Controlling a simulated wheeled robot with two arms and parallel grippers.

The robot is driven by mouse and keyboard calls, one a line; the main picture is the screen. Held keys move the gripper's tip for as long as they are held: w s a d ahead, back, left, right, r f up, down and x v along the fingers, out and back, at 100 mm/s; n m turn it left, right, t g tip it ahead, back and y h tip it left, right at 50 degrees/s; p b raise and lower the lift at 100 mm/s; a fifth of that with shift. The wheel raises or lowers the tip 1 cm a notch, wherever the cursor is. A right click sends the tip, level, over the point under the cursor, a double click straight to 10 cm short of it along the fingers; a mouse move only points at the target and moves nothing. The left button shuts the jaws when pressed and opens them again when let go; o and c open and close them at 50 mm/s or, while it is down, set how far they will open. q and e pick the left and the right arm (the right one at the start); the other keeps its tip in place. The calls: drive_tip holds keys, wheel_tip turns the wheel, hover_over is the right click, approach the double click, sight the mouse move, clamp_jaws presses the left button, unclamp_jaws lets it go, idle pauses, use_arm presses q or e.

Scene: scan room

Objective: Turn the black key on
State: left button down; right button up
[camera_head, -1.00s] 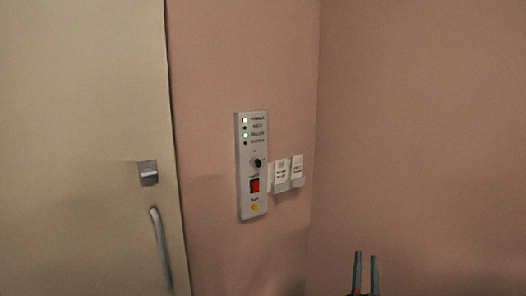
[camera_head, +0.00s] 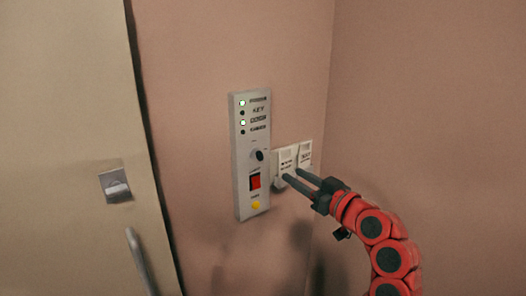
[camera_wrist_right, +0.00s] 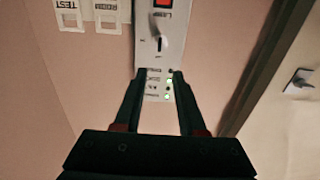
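In the right wrist view the key (camera_wrist_right: 159,44) shows as a thin dark upright shape beyond the fingertips. My right gripper (camera_head: 291,176) comes in from the lower right, its two fingers apart and empty, pointing at the panel. The right wrist view shows the same open gripper (camera_wrist_right: 160,75), with the panel between its fingers and the key ahead of them. My left gripper is not in view.
White switch boxes (camera_head: 305,153) are on the wall right of the panel, close to my right fingers. A beige door (camera_head: 60,90) with a latch (camera_head: 116,186) and handle (camera_head: 138,262) is at left. A wall corner lies right of the boxes.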

sight(259, 156)
drive_tip(key=p+x, duration=0.4)
drive_tip(key=x, duration=1)
drive_tip(key=shift+w, duration=0.25)
drive_tip(key=shift+a, duration=0.15)
clamp_jaws()
